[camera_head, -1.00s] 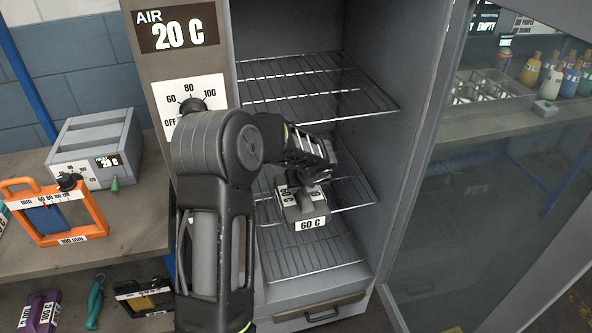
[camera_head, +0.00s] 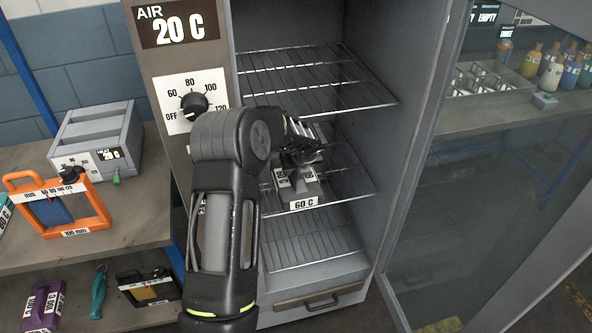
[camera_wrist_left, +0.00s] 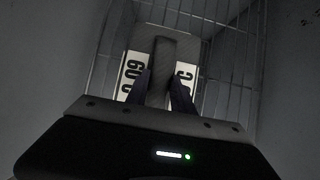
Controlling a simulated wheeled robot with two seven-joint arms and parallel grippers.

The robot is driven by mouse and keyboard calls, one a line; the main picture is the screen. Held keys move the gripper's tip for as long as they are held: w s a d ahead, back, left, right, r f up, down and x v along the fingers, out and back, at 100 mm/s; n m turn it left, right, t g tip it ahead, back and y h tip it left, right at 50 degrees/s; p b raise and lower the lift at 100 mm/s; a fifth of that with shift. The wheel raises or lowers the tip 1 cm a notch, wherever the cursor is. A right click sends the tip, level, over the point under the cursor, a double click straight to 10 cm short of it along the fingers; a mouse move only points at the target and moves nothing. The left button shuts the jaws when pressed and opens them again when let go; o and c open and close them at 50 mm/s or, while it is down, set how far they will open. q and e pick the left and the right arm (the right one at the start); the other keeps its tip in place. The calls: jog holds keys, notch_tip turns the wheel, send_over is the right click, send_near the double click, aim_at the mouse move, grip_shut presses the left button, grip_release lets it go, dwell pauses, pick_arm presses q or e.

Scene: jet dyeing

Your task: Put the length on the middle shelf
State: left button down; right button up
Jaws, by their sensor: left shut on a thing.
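The length is a grey block with a white label reading 60 C (camera_head: 296,191), inside the open cabinet in the head view. My left gripper (camera_head: 300,160) reaches in from the left and is shut on its upper part. In the left wrist view the fingers (camera_wrist_left: 166,85) close on a dark bar of the length (camera_wrist_left: 161,60), between white label plates. The length is at the middle wire shelf (camera_head: 345,185), near its front edge. I cannot tell whether it rests on the wires. My right gripper is not in view.
An upper wire shelf (camera_head: 320,85) is above and a lower wire shelf (camera_head: 310,245) below, both empty. The cabinet's glass door (camera_head: 480,190) stands open at right. A bench at left holds a grey heater box (camera_head: 95,145) and an orange frame (camera_head: 100,208).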

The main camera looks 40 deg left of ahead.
pick_arm(q)
jog(key=c, duration=1.1)
grip_release()
jog(key=shift+r, duration=0.15)
jog(key=v, duration=0.4)
jog(key=shift+d+r, duration=0.15)
jog(key=shift+r, duration=0.1)
jog(key=s+d+b, duration=0.3)
jog(key=s+d, duration=0.4)
jog(key=d, duration=0.3)
jog(key=shift+r, duration=0.1)
